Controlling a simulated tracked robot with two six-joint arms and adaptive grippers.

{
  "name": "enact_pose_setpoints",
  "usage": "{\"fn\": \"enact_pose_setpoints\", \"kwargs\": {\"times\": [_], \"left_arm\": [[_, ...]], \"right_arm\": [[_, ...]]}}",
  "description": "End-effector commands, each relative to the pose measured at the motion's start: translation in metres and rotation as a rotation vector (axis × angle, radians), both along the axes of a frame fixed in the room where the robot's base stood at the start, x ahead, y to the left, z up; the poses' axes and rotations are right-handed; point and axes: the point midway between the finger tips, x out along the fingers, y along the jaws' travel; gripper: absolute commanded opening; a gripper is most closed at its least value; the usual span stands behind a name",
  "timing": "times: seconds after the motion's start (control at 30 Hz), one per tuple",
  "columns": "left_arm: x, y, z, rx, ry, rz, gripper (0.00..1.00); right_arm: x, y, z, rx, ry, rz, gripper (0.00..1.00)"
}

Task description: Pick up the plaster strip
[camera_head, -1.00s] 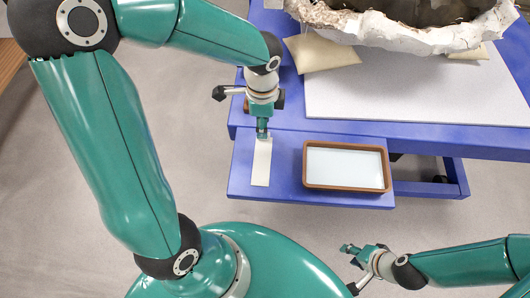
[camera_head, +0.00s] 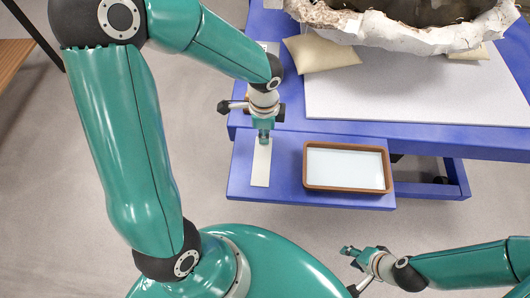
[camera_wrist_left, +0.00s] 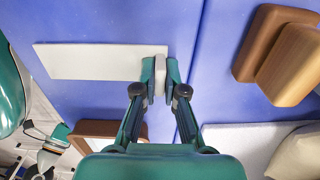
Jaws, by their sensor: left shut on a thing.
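The plaster strip (camera_head: 261,168) is a flat white band lying on the blue side shelf (camera_head: 310,200), left of the tray. In the left wrist view the strip (camera_wrist_left: 95,62) runs out to the left from the fingertips. My left gripper (camera_head: 264,138) points down at the strip's far end. In the wrist view its fingers (camera_wrist_left: 160,75) are shut on that end, with a pale bit between them. The strip looks flat; I cannot tell whether it is lifted. My right gripper (camera_head: 350,250) hangs off the shelf's front, away from the strip; its jaw opening is too small to read.
A brown tray (camera_head: 305,168) of pale liquid stands just right of the strip. Behind are a grey-white mat (camera_head: 400,95), a cushion (camera_head: 322,54) and a large white-jacketed fossil (camera_head: 430,38). Two brown blocks (camera_wrist_left: 292,65) show in the wrist view.

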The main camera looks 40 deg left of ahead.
Motion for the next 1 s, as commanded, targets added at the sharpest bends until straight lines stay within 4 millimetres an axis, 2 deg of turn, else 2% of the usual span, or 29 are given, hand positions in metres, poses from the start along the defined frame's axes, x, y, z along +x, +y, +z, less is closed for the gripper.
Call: {"fn": "enact_pose_setpoints", "kwargs": {"times": [0.37,0.57,0.77,1.0], "left_arm": [[0.001,0.0,0.005,0.001,-0.002,0.0,0.0],[0.001,0.0,0.024,0.0,-0.004,0.001,0.0],[0.002,0.0,0.065,-0.001,-0.008,0.0,0.0],[0.002,-0.001,0.133,-0.001,-0.009,-0.001,0.0]], "right_arm": [[0.0,0.0,0.001,0.0,0.0,0.0,0.4],[0.0,0.0,0.006,0.0,0.0,0.0,0.4],[0.0,0.0,0.014,0.0,0.0,0.0,0.4],[0.0,0.0,0.024,0.0,0.0,0.0,0.4]]}}
